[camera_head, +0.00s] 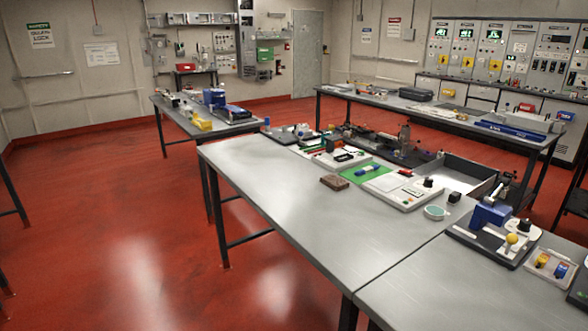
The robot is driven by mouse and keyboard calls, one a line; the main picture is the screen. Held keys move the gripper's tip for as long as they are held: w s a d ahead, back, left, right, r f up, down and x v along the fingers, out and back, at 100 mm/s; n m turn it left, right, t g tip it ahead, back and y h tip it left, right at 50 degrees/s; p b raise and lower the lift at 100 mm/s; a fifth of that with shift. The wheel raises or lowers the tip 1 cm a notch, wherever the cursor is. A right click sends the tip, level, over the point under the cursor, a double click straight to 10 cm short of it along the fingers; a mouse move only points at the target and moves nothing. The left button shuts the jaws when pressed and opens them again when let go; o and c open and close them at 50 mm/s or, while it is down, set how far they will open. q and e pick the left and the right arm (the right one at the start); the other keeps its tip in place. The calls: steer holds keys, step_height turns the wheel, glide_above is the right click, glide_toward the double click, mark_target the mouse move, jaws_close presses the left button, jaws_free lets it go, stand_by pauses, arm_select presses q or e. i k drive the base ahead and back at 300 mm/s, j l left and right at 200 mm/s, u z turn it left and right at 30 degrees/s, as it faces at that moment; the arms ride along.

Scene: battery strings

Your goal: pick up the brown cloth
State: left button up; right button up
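A small brown folded block, which looks like the brown cloth (334,182), lies flat on the grey metal table (262,176) in the middle of the view. Neither of my grippers shows in the head view.
A green mat (354,174), a white tray-like board (402,192) and a round teal-rimmed dish (435,212) lie to the right of the cloth. The table's left and front parts are bare. The red floor (120,235) at left is open. Another table (205,126) stands behind.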

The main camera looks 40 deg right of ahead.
mark_target(333, 182)
steer(key=i, duration=2.15)
steer(key=i+z, duration=0.35)
steer(key=i, duration=0.15)
steer(key=i+j+z, duration=0.15)
steer(key=i+z, duration=0.2)
steer(key=i+j+z, duration=0.35)
steer(key=i, duration=0.2)
